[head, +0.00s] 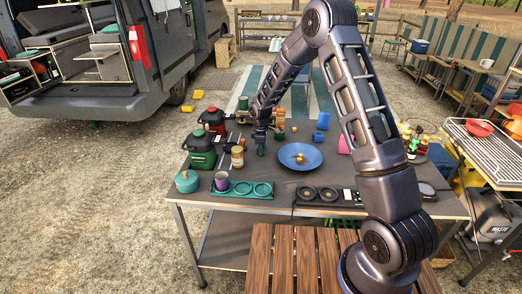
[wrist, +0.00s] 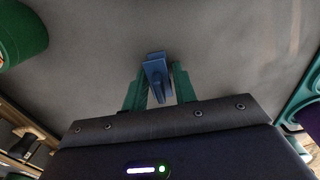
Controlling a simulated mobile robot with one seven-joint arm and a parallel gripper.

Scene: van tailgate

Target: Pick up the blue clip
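The blue clip (wrist: 157,75) shows in the wrist view between the green fingertips of my gripper (wrist: 160,83), over the grey tabletop. A finger stands on each side of it, with narrow gaps beside the clip, so the fingers look open around it. In the head view my gripper (head: 261,150) points down at the table (head: 275,190), left of the blue plate. I cannot make out the clip there; the gripper hides it.
A blue plate (head: 300,156) with small food pieces is close on the right.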

